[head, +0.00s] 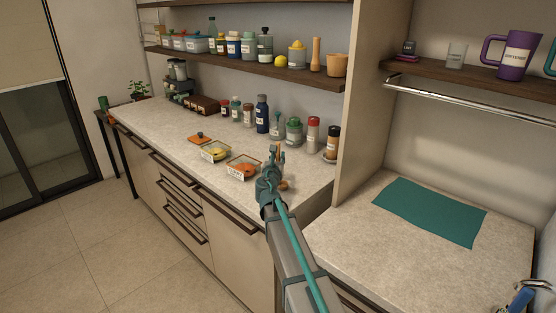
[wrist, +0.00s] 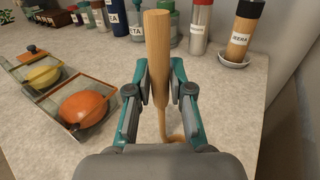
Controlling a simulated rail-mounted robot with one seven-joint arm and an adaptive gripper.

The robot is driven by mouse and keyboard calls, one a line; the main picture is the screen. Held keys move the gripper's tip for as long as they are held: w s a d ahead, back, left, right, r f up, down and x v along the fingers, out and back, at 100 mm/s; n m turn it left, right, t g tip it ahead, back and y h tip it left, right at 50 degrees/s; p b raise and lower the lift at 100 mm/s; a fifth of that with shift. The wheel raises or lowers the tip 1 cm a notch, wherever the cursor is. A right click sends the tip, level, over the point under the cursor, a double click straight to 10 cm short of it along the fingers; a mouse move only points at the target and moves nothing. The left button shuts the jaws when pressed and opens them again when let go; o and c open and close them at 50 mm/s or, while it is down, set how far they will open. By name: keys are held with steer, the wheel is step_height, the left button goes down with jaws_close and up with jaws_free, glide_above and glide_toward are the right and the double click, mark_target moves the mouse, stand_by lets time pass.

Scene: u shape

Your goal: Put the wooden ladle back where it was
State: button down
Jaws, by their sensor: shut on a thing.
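The wooden ladle (wrist: 158,45) stands roughly upright between the fingers of my gripper (wrist: 160,92). Its thick handle points up and its thin neck runs down toward a curved end, partly hidden by my gripper. My gripper is shut on the handle's lower part. In the head view, my gripper (head: 272,170) is over the counter's front right part, just right of a glass box with an orange item. Little of the ladle (head: 278,148) shows there. I cannot tell whether the ladle touches the counter.
The glass box (head: 242,170) and another with a yellow item (head: 214,154) lie left of my gripper. Several jars and bottles, including a JEERA jar (wrist: 243,35) on a saucer, line the counter's back. A shelf (head: 250,67) with containers hangs above. A teal mat (head: 430,211) lies right, beyond a divider.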

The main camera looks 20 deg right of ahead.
steer(key=shift+f, duration=0.2)
steer(key=shift+f, duration=0.15)
steer(key=c, duration=1)
jaws_free()
steer(key=shift+c, duration=0.2)
steer(key=shift+r, duration=0.3)
steer(key=b+v, duration=0.1)
steer(key=v, duration=1.1)
steer(key=shift+b, duration=0.4)
